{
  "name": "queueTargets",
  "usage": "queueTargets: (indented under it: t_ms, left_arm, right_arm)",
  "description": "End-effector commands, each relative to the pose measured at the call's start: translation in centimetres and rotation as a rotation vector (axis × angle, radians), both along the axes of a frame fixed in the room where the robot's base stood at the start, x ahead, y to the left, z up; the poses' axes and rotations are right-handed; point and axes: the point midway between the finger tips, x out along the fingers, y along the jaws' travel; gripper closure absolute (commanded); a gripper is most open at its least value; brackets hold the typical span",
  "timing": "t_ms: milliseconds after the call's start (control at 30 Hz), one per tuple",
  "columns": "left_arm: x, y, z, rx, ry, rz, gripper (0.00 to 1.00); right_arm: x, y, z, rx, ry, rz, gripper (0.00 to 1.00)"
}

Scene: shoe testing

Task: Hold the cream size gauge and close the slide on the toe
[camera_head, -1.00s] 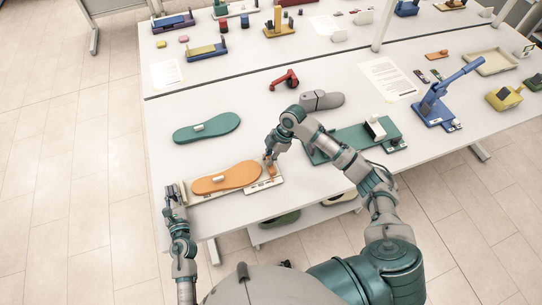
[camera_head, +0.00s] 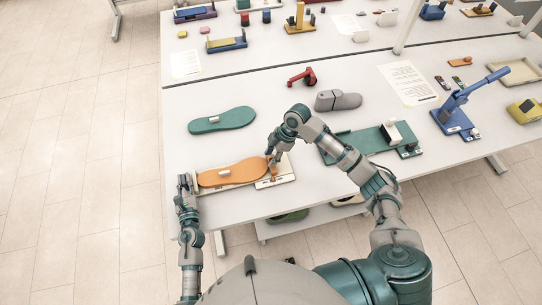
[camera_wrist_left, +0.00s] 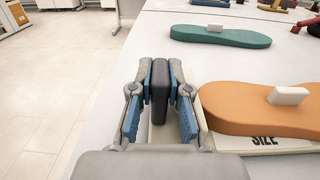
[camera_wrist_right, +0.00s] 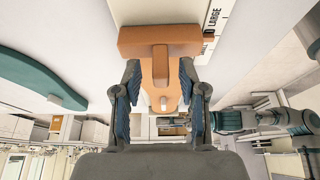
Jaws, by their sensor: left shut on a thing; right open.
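The cream size gauge (camera_head: 287,176) lies along the front edge of the table with an orange shoe sole (camera_head: 225,177) on it. My left gripper (camera_head: 184,183) is at its left, heel end, shut on an upright dark block (camera_wrist_left: 160,90). The orange slide (camera_wrist_right: 140,42) sits on the gauge beside the sole's toe; the head view does not show clearly whether they touch. My right gripper (camera_head: 271,157) is over the slide. In the right wrist view its open fingers (camera_wrist_right: 160,90) stand on either side of the slide's grip, with gaps visible.
A teal sole (camera_head: 221,120) lies behind the gauge. A grey shoe-shaped piece (camera_head: 338,100), a red tool (camera_head: 302,77), a green fixture (camera_head: 368,140) and a blue lever press (camera_head: 456,118) stand to the right. The tabletop between the soles is clear.

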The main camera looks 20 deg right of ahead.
Motion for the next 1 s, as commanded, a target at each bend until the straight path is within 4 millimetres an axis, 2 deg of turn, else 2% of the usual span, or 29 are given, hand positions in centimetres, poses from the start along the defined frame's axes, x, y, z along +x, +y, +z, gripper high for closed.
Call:
queueTargets:
  t_ms: [300, 500, 700, 1000]
  left_arm:
    - [0.0, 0.1, 0.1, 0.001, -0.001, 0.002, 1.00]
    - [0.0, 0.1, 0.0, 0.001, -0.001, 0.002, 1.00]
    - [0.0, 0.1, 0.0, 0.001, -0.001, 0.001, 1.00]
    - [0.0, 0.1, 0.0, 0.001, -0.001, 0.001, 1.00]
  right_arm:
    - [0.2, -2.7, 6.1, -0.001, -0.005, -0.002, 0.58]
    - [0.2, -4.0, 9.2, 0.000, -0.003, -0.001, 0.58]
    - [0.2, -4.5, 10.4, 0.002, -0.001, 0.000, 0.58]
    - [0.2, -4.5, 10.4, 0.001, -0.001, 0.000, 0.58]
